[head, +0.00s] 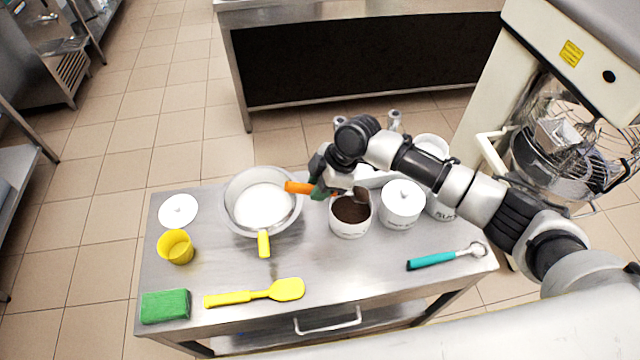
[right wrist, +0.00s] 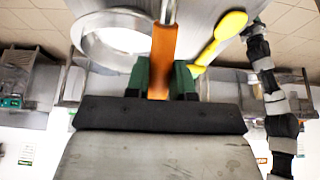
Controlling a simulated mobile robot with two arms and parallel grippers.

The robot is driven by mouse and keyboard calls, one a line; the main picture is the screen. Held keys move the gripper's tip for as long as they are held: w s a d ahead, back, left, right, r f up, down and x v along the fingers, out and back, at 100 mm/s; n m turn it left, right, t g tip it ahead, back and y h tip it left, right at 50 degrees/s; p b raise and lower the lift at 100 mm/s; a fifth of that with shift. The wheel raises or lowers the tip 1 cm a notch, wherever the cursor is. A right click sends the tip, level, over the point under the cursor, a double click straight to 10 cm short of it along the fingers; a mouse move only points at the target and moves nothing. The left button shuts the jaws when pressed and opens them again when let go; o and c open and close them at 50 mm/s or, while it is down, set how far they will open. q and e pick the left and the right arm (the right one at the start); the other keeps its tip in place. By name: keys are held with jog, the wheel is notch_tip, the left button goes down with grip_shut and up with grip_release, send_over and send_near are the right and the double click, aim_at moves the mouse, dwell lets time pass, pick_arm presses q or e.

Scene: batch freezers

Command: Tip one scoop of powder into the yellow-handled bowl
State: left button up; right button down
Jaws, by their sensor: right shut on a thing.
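The yellow-handled bowl (head: 291,218) is a wide steel bowl with white contents, and its yellow handle (head: 264,244) points to the front. It also shows in the right wrist view (right wrist: 88,45). A white canister (head: 350,229) of dark brown powder (head: 350,209) stands open to its right. My right gripper (head: 321,190) is shut on the orange handle (head: 298,187) of a scoop, which also shows in the right wrist view (right wrist: 162,62). The scoop's head (head: 361,193) is at the canister's mouth; its load is unclear. My left arm shows only small in the right wrist view.
A lidded white canister (head: 402,207) stands close on the right, with more containers behind. A yellow cup (head: 176,248), white lid (head: 178,211), green sponge (head: 165,306), yellow spatula (head: 255,293) and teal-handled tool (head: 433,261) lie around the steel table. The front middle is clear.

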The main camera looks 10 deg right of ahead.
jog(key=shift+a+r+h+p, duration=0.3)
jog(key=shift+a+h+p, duration=0.5)
jog(key=shift+h+p, duration=0.45)
jog(key=shift+a+f+h+p, duration=0.1)
jog(key=shift+a+h+p, duration=0.1)
jog(key=shift+h+p, duration=0.25)
